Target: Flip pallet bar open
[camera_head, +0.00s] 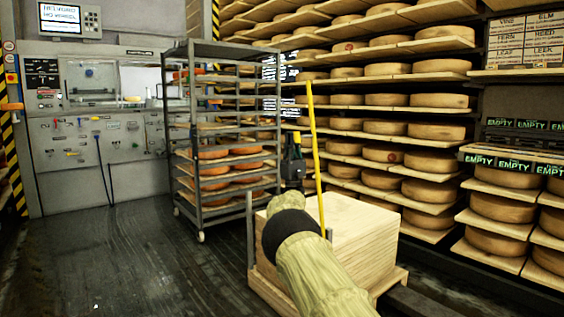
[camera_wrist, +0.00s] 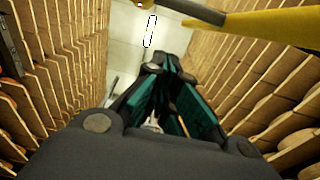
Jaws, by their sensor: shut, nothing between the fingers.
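The yellow pallet bar (camera_head: 316,155) stands nearly upright at the pale wooden pallet stack (camera_head: 355,235), and my arm hides part of the stack. My gripper (camera_head: 293,140) is just left of the bar in the head view, pointing up. In the wrist view its dark, teal-padded fingers (camera_wrist: 168,66) are together with nothing between them. A yellow bar (camera_wrist: 272,30) crosses the upper right of the wrist view, apart from the fingertips, with a dark grey end piece. I cannot tell whether any part of my gripper touches the bar.
A grey wheeled rack (camera_head: 190,130) with orange cheese wheels stands left of the gripper. Wooden shelves full of cheese wheels (camera_head: 430,160) line the right and back. A control panel (camera_head: 85,140) is at the far left. The dark floor (camera_head: 110,260) at left front is clear.

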